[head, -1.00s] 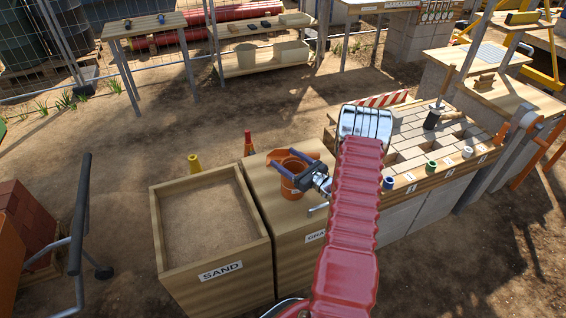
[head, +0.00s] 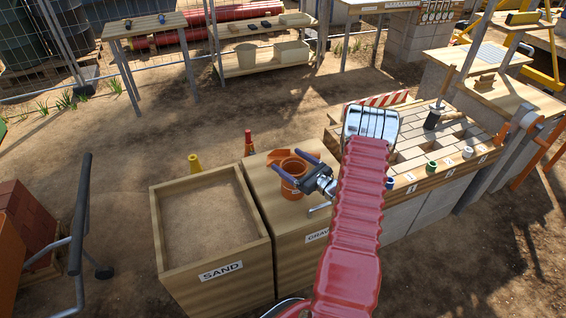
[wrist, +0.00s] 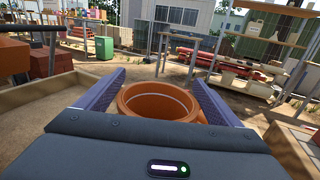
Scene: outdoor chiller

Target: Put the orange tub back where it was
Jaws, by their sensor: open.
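The orange tub (head: 291,187) stands on the wooden lid of the box labelled gravel (head: 282,227), near its back part. My gripper (head: 290,165) is open, with its two fingers around the upper part of the tub. In the wrist view the tub (wrist: 160,102) sits between the two spread fingers (wrist: 160,88), its open mouth facing up. The near lower side of the tub is hidden by my gripper body in the wrist view. I cannot tell whether the fingers touch the tub.
The open sand box (head: 212,228) is left of the gravel box. A block bench with cups (head: 420,150) is to the right. A shelf with pale tubs (head: 262,55) is at the back.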

